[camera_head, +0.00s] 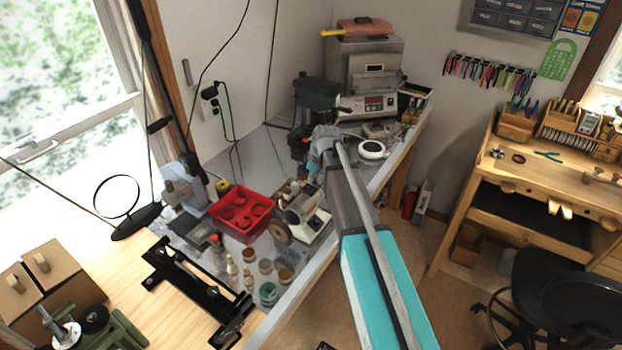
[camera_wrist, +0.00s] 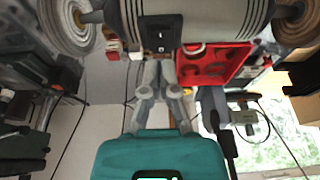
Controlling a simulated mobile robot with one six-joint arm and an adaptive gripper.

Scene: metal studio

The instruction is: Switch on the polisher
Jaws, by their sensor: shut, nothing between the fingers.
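The polisher (camera_head: 307,217) stands on the grey bench in the head view, beside the red tray. In the wrist view the polisher (camera_wrist: 205,20) fills the top, a ribbed grey body with a round buffing wheel at each end. Its black switch plate (camera_wrist: 160,33) faces the camera near the middle. My gripper (camera_wrist: 159,68) is shut and empty, its fingertips just below the switch plate in the wrist view. I cannot tell whether they touch the polisher.
The red tray (camera_head: 232,230) with round hollows lies left of the polisher. Several small jars (camera_head: 268,291) stand at the bench's front edge. A grey kiln-like box (camera_head: 366,75) stands at the back. A white round device (camera_head: 372,149) lies right of my arm.

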